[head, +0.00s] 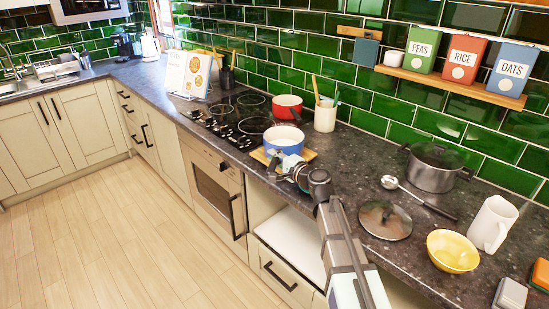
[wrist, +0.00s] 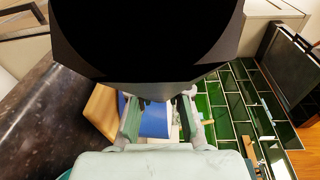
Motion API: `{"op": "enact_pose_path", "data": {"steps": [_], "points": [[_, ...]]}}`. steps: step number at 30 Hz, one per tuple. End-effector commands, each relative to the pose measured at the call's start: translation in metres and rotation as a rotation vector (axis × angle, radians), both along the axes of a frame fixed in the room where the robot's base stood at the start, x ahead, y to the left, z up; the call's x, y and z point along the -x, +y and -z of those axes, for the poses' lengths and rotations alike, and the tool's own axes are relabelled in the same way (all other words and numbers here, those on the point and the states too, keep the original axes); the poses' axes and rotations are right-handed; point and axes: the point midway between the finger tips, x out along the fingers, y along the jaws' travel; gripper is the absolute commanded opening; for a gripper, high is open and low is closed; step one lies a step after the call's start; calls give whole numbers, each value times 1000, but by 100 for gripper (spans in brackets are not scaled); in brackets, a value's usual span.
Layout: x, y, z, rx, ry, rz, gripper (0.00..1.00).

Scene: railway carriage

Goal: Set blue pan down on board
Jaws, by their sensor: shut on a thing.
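The blue pan (head: 284,142), with a white inside, is upright over the wooden board (head: 308,155) on the worktop by the hob. The board's edges show on both sides of the pan. I cannot tell whether the pan's base touches the board. My gripper (head: 289,166) is on the near side of the pan, shut on it; the gripped part is mostly hidden. In the wrist view, the blue pan (wrist: 154,122) shows between the two fingers, with the board (wrist: 101,112) to the left.
A red pan (head: 287,107) stands on the hob (head: 235,118) behind. A cream utensil pot (head: 325,117) stands close behind on the right. A glass lid (head: 384,220), ladle (head: 415,197) and dark pot (head: 434,167) lie further right. The worktop between is clear.

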Motion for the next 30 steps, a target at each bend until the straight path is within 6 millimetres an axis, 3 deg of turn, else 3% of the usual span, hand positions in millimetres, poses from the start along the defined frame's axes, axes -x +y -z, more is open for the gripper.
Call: {"op": "enact_pose_path", "data": {"steps": [23, 24, 25, 26, 30], "points": [[0, 0, 4, 0, -3, 1, 0], [0, 0, 3, 0, -3, 1, 31], [0, 0, 3, 0, -3, 1, 41], [0, 0, 3, 0, -3, 1, 46], [0, 0, 4, 0, -1, 1, 46]]}}
